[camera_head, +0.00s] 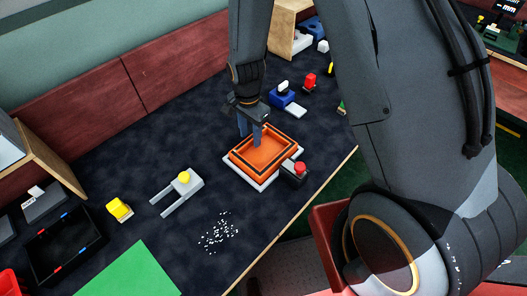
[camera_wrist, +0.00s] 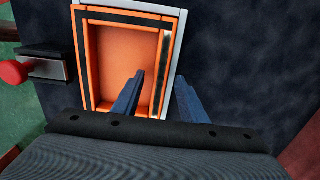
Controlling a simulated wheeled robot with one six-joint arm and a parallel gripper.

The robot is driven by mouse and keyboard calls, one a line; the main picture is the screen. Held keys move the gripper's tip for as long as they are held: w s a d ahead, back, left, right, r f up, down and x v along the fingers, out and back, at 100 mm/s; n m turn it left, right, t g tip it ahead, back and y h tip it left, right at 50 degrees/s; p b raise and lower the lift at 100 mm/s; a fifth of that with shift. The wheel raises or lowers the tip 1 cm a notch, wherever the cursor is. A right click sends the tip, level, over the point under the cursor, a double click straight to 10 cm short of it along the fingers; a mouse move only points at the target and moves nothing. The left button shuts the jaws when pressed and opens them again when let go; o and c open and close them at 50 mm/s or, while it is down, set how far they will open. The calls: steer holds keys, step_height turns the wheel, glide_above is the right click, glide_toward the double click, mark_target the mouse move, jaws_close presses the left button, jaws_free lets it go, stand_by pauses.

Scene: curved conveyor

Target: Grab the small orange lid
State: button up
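A shallow orange tray-like piece (camera_head: 262,164) with a raised rim and a black band sits on a white base (camera_head: 236,173) on the dark table. It also shows in the wrist view (camera_wrist: 115,60), with its hollow facing up. I cannot make out a separate small lid; this piece may be it. My gripper (camera_head: 250,133) points down at its far side. In the wrist view the two blue fingers (camera_wrist: 160,78) are apart, one over the hollow and one outside the right rim. Whether they touch the rim is unclear.
A black block with a red knob (camera_head: 296,170) stands close beside the orange piece. A grey fork-shaped part with a yellow knob (camera_head: 180,190) and white scattered bits (camera_head: 218,234) lie to the left. A blue part (camera_head: 282,97) stands behind. The table's front edge (camera_head: 300,212) is near.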

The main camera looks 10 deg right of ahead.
jaws_close()
stand_by(0.4)
